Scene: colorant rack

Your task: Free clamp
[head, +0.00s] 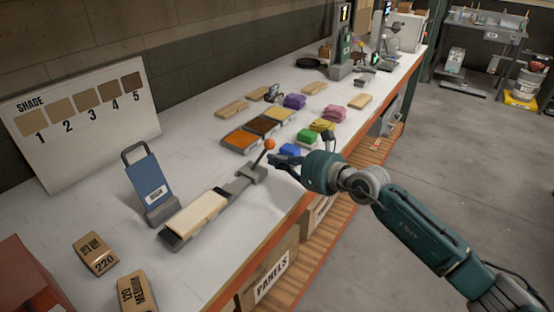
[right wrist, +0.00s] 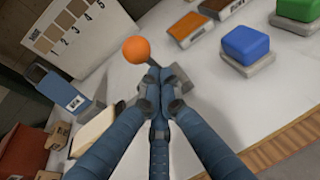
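The clamp (head: 244,179) is a grey fixture on the white bench, with a lever tilted up to an orange knob (head: 270,144). A pale wooden panel (head: 196,214) lies on the dark bed in front of it. My right gripper (head: 271,160) is just right of the lever, below the knob, with its fingers drawn together. In the right wrist view the fingertips (right wrist: 162,77) meet just below and right of the orange knob (right wrist: 137,50), and nothing shows between them. They hide part of the clamp, and contact with the lever is unclear. My left gripper is out of view.
A blue handled block (head: 148,184) stands left of the panel. Sanding blocks (head: 96,253) lie at the front left. Stain trays (head: 242,139) and coloured cloths (head: 294,101) are behind. A shade board (head: 85,120) leans on the wall. Open floor lies right of the bench.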

